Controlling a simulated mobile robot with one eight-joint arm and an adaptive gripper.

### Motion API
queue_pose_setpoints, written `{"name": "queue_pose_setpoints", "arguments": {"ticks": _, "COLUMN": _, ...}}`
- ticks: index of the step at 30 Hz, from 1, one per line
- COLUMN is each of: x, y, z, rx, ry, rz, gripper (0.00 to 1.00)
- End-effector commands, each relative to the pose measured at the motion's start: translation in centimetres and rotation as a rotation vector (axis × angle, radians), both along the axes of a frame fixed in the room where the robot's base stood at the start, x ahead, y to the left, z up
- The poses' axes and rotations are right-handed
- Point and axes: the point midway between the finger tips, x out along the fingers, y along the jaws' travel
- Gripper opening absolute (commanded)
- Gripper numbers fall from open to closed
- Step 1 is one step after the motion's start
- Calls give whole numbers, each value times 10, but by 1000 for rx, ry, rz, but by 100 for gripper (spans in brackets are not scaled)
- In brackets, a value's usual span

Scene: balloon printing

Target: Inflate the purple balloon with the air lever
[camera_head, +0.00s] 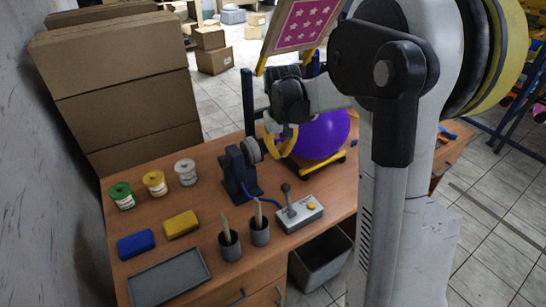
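The purple balloon (325,134) looks round and sits at the back right of the wooden table, partly hidden behind my arm and gripper. The air lever (287,197) is a dark stick with a knob on a light grey box (300,214) at the table's front edge. A yellow button (311,206) is on the box's right side. My gripper (281,147) hangs above the table, in front of the balloon's left side in the picture and apart from the lever. Its fingers are small and overlap the background, so I cannot tell whether they are open.
A dark blue stand (239,172) is left of the lever. Two grey cups (230,244) with brushes, a grey tray (168,281), blue and yellow sponges (181,224) and colored paint jars (154,183) occupy the left side. A pink star-patterned frame (307,22) rises behind. A bin (321,262) stands below.

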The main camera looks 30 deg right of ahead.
Motion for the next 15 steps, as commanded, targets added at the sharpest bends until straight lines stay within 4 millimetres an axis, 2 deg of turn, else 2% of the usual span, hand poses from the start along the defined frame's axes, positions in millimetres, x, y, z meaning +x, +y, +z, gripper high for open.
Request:
{"name": "queue_pose_setpoints", "arguments": {"ticks": 12, "x": 11, "y": -4, "z": -84, "rx": 0, "ry": -2, "rz": 0, "gripper": 0}}
{"name": "queue_pose_setpoints", "arguments": {"ticks": 14, "x": 13, "y": -5, "z": -95, "rx": 0, "ry": -2, "rz": 0, "gripper": 0}}
{"name": "queue_pose_setpoints", "arguments": {"ticks": 15, "x": 5, "y": -4, "z": -92, "rx": 0, "ry": -2, "rz": 0, "gripper": 0}}
